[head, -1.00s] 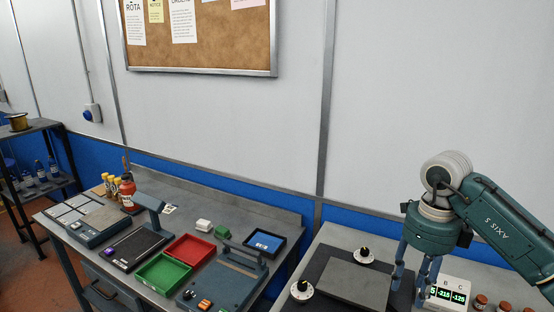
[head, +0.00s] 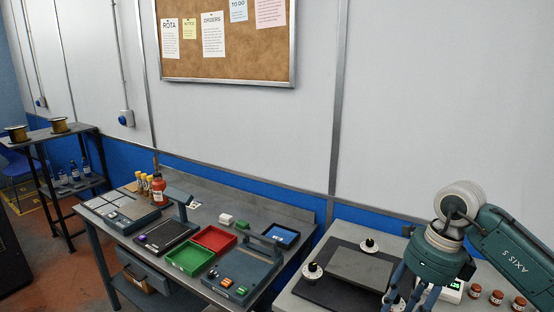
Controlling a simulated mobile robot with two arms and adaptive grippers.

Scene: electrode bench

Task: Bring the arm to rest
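My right gripper (head: 412,290) hangs from the teal arm at the right of the head view, fingers pointing down over the front of the right-hand bench (head: 292,303). Its fingertips run to the bottom edge of the frame, so I cannot tell how far apart they are or whether anything is between them. My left gripper and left arm are not in view.
The left-hand bench (head: 262,203) carries a green tray (head: 188,258), a red tray (head: 214,238), a blue-screened tablet (head: 281,236) and a red bottle (head: 158,189). Several brown jars (head: 496,297) stand at the right. A shelf rack (head: 66,166) is at far left.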

